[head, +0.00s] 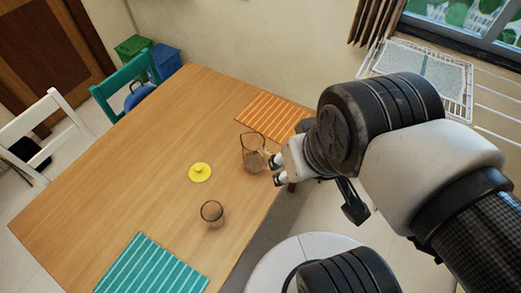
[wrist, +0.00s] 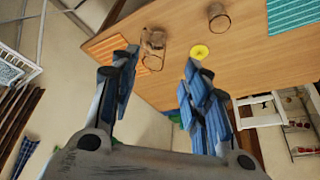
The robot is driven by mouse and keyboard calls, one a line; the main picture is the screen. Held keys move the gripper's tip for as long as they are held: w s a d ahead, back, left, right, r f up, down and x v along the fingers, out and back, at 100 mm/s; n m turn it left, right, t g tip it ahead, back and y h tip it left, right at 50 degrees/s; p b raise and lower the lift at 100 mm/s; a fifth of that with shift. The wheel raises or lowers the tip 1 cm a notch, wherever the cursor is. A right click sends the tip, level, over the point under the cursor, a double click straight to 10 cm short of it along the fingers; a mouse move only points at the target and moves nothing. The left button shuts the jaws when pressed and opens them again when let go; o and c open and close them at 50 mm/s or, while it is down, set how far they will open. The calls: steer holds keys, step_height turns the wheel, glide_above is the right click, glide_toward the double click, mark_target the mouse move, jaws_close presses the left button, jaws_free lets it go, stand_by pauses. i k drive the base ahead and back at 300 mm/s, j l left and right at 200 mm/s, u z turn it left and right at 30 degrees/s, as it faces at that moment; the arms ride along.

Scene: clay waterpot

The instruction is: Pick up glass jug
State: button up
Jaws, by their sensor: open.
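The clear glass jug (head: 252,153) stands upright on the wooden table near its right edge, beside an orange striped placemat. It also shows in the wrist view (wrist: 153,40), beyond and slightly left of the gap between my fingers. My gripper (head: 275,170) is just right of the jug in the head view, at the table's edge. In the wrist view its two blue-padded fingers (wrist: 160,68) are spread wide apart with nothing between them. The jug appears apart from the fingers, though the head view does not clearly show the gap.
The wooden table (head: 150,170) also holds an orange placemat (head: 275,118), a yellow lid-like disc (head: 200,172), a glass cup (head: 212,212) and a teal placemat (head: 150,268). White (head: 45,130) and green (head: 125,85) chairs stand at the left. The table's left part is clear.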

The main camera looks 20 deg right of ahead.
mark_target(259, 158)
steer(key=i+l+u, duration=0.1)
steer(key=l+u, duration=0.65)
steer(key=u, duration=0.15)
steer(key=l+u, duration=0.45)
